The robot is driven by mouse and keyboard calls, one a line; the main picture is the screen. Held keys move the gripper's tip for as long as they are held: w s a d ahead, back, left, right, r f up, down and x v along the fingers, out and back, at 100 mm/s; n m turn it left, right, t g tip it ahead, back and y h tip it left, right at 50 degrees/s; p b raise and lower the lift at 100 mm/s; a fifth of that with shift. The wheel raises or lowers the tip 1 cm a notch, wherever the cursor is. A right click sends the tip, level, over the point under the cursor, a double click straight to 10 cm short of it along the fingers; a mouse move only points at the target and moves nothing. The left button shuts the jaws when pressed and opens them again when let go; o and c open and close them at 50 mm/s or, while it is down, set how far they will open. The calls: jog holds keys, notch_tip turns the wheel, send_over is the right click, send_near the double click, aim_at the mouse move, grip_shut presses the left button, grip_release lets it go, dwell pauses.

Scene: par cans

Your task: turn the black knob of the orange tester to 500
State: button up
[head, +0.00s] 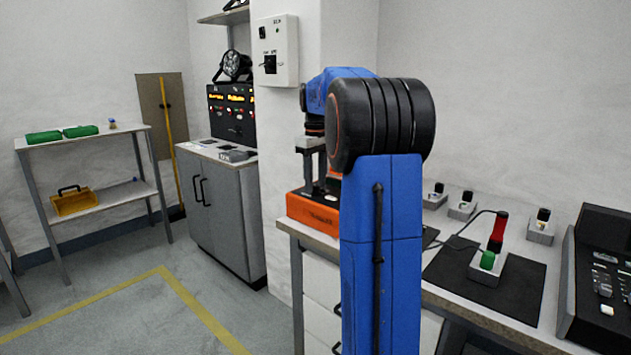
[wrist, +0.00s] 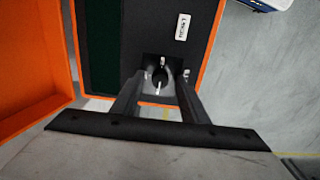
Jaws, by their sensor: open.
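The orange tester (head: 312,208) sits at the left end of the workbench in the head view, partly hidden by my blue arm. My gripper (head: 317,186) points down over its top. In the wrist view the tester shows an orange rim and a dark panel (wrist: 140,25). The black knob (wrist: 159,76) is at the panel's near edge, with a white pointer line toward the bottom of the picture. My gripper (wrist: 160,82) is open, with its fingers on either side of the knob. I cannot tell whether they touch it. The scale numbers are not readable.
An orange-walled open part (wrist: 35,60) lies left of the panel in the wrist view, and a small white label (wrist: 183,27) is on the panel. On the bench, a black mat (head: 490,283), small grey blocks and a dark console (head: 600,270) stand right of my arm.

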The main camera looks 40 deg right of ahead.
grip_shut()
